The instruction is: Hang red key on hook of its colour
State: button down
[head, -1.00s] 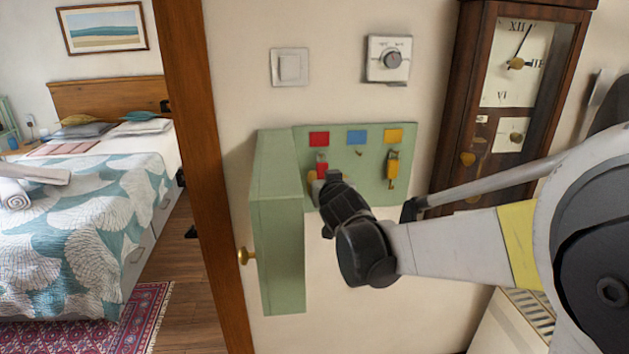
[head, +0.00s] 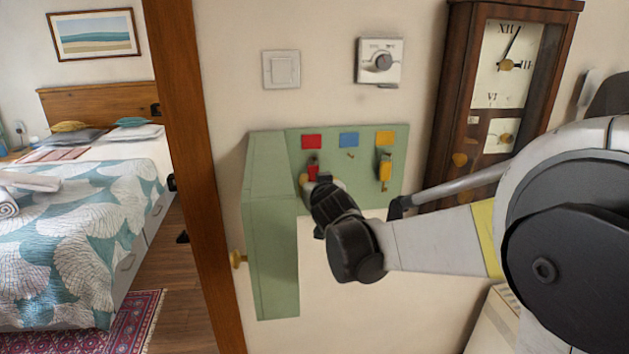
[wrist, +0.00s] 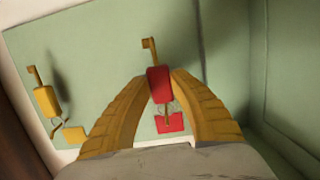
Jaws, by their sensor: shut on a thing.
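The red key (head: 313,173) is in my gripper (head: 308,181), below the red label (head: 312,141) on the green key cabinet's back panel (head: 335,170). In the wrist view, which is upside down to the cabinet, the yellow fingers are shut on the red key's head (wrist: 158,85). Its brass shaft (wrist: 150,48) points away from the red label (wrist: 172,124). Its ring (wrist: 165,108) overlaps a small hook near that label; I cannot tell whether it is around the hook. The fingers hide part of the panel.
A yellow key (head: 385,168) hangs under the yellow label (head: 386,138). The hook under the blue label (head: 348,139) is bare. The open green cabinet door (head: 272,225) stands close left of my gripper. A tall clock (head: 490,100) stands to the right.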

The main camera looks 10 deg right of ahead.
jog(key=c, duration=1.1)
grip_release()
jog(key=shift+c, duration=0.2)
jog(key=v, duration=1.2)
jog(key=s+f+g+b, duration=0.1)
jog(key=s+f+g, duration=0.3)
jog(key=s+f, duration=0.4)
jog(key=s+d+f+n+g+y+b, duration=0.1)
jog(key=s+f+g, duration=0.3)
jog(key=s, duration=1.3)
notch_tip(320, 180, down, 4)
jog(key=shift+s+f+g+b, duration=0.2)
jog(key=shift+s+g+b, duration=0.15)
jog(key=shift+b, duration=0.1)
jog(key=shift+d, duration=0.15)
